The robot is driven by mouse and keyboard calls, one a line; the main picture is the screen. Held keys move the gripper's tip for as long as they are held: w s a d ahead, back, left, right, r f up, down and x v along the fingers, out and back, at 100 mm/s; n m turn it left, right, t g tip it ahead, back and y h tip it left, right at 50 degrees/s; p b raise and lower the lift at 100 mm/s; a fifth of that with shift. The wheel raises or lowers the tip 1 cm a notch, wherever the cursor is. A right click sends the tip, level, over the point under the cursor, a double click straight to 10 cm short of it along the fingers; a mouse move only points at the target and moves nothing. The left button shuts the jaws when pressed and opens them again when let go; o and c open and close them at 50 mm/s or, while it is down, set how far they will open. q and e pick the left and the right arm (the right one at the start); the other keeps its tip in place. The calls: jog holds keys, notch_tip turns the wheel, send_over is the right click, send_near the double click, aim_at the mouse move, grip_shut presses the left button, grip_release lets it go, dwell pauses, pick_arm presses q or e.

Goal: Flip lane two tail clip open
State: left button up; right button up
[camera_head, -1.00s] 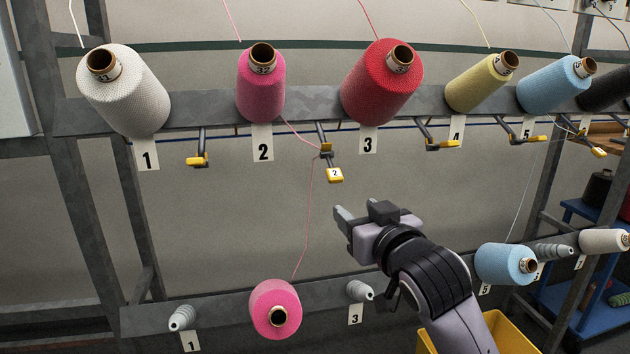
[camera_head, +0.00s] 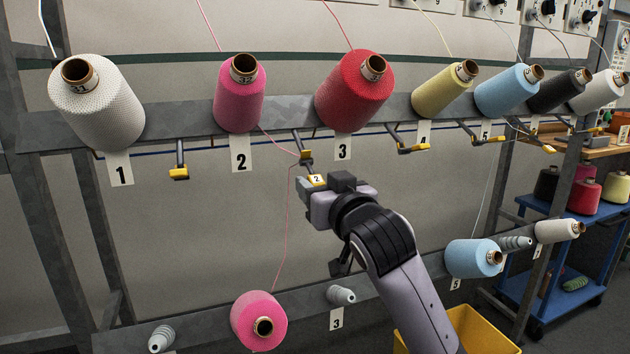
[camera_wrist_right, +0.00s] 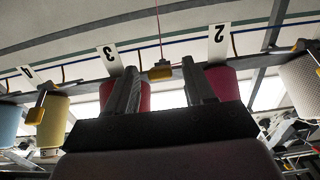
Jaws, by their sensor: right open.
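The lane two tail clip (camera_head: 306,158) hangs on a short arm below the upper rail, between number cards 2 and 3. Its yellow tab (camera_head: 317,180) bears a 2, and a pink thread runs to the clip. Whether the clip is open is too small to tell. My right gripper (camera_head: 306,190) is open and empty, with its fingertips close by the tab, which it partly covers. In the right wrist view, the yellow clip part (camera_wrist_right: 160,73) shows between the two spread fingers (camera_wrist_right: 160,88); contact cannot be told. My left gripper is not in view.
A pink cone (camera_head: 240,95) and a red cone (camera_head: 350,95) stand on the rail above. Other yellow-ended clips hang along it, the lane one clip (camera_head: 179,173) to the left. A lower pink cone (camera_head: 255,318) sits below left. A yellow bin (camera_head: 485,330) stands at bottom right.

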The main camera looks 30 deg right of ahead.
jog(key=shift+x, duration=0.85)
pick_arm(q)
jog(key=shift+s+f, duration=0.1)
pick_arm(e)
jog(key=shift+w, duration=0.4)
